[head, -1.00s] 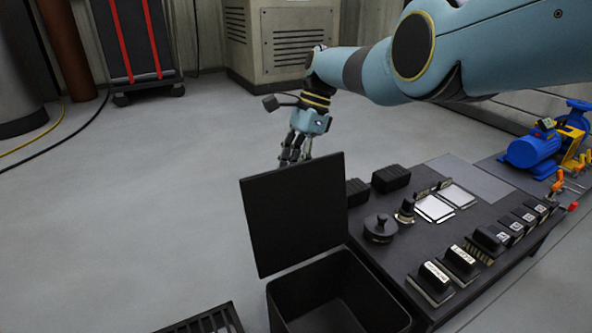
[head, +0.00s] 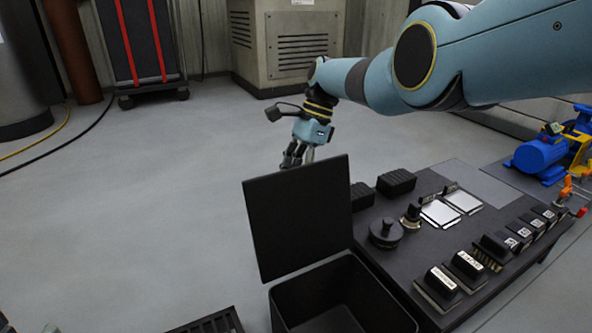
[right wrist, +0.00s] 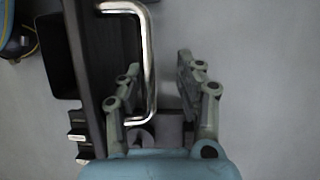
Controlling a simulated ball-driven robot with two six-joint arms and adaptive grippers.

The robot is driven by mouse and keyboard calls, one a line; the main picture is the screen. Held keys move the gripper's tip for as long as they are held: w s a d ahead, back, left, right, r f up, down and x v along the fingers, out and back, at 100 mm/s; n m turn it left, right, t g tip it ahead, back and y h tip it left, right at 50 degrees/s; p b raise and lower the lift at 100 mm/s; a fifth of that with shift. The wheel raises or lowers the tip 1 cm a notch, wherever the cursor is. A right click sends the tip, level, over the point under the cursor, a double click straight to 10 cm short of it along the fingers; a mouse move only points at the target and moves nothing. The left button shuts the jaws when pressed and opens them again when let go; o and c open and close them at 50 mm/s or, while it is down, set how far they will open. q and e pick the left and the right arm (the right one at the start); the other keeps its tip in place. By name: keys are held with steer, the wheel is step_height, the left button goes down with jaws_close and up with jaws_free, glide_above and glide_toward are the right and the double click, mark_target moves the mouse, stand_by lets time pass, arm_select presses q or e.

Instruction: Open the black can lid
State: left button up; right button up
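The black can (head: 345,285) stands at the bottom of the head view, its mouth uncovered and its inside dark. Its black lid (head: 298,218) stands steeply raised at the can's far left side. My right gripper (head: 298,158) is just behind the lid's top edge, its fingertips partly hidden by the lid. In the right wrist view, the lid (right wrist: 90,70) is seen edge-on with a silver bar handle (right wrist: 149,60). My right gripper (right wrist: 158,68) is open there; the handle bar shows between its spread fingers, close to the left one.
A black bench (head: 400,262) with a knobbed round part (head: 386,232), white-labelled blocks and white pads stands right of the can. A blue pump (head: 540,152) is at the far right. A black grate (head: 212,322) lies at bottom left. The grey floor to the left is clear.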

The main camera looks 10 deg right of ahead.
steer(key=v, duration=1.2)
steer(key=shift+r, duration=0.2)
